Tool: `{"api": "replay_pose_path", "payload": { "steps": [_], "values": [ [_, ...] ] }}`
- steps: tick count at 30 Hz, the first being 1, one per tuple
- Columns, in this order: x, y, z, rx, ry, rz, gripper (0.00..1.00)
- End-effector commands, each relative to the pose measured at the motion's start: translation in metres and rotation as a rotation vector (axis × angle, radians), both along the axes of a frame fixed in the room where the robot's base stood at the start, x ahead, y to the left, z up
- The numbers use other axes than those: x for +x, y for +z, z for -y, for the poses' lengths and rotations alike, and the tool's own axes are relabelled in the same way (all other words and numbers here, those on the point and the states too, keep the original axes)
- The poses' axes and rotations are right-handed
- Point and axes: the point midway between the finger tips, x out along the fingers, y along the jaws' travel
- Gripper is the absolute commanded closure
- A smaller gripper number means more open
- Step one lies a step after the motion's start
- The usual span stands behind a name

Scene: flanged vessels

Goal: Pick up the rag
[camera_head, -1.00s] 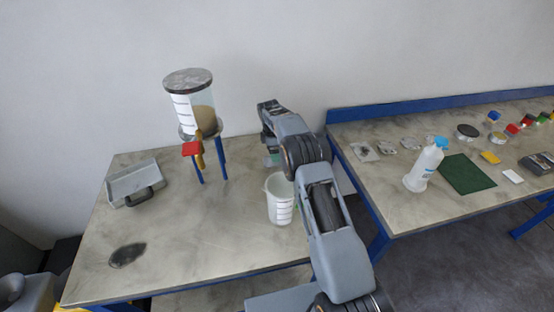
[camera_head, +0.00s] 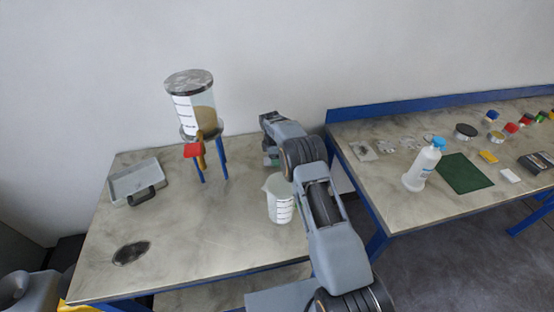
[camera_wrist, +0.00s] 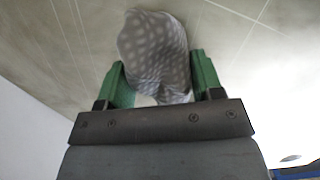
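The rag (camera_wrist: 158,45) is a bunched grey cloth with pale spots, in the upper middle of the wrist view. My gripper (camera_wrist: 157,72) has its two green fingers apart, one on each side of the rag. The cloth fills most of the space between them and reaches past the fingertips. Its edges meet the fingers in the picture, but I cannot tell whether they press on it. In the head view my gripper (camera_head: 271,161) is low over the back right of the left table (camera_head: 190,245), mostly hidden by my arm. The rag is hidden there.
A white beaker (camera_head: 279,200) stands close in front of my gripper. A glass vessel on a blue-legged stand (camera_head: 193,108) is to the left, with a grey tray (camera_head: 134,182) beyond. The right table holds a white bottle (camera_head: 421,168) and a green mat (camera_head: 466,174).

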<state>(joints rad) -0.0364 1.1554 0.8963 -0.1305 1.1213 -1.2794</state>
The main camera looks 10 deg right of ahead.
Motion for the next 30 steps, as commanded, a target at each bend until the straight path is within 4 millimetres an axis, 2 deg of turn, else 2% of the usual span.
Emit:
{"api": "replay_pose_path", "payload": {
  "steps": [1, 7, 17, 20, 24, 30],
  "values": [
    [0.0, 0.0, 0.0, 0.0, 0.0, 0.0, 0.46],
    [0.0, 0.0, 0.0, 0.0, 0.0, 0.001, 0.64],
    [0.001, 0.004, 0.0, 0.0, 0.0, 0.002, 0.64],
    [0.001, 0.012, 0.0, 0.0, 0.0, 0.002, 0.64],
    [0.001, 0.031, 0.0, 0.0, 0.0, 0.003, 0.64],
    [-0.023, 0.063, -0.014, 0.0, 0.002, 0.004, 0.64]
  ]
}}
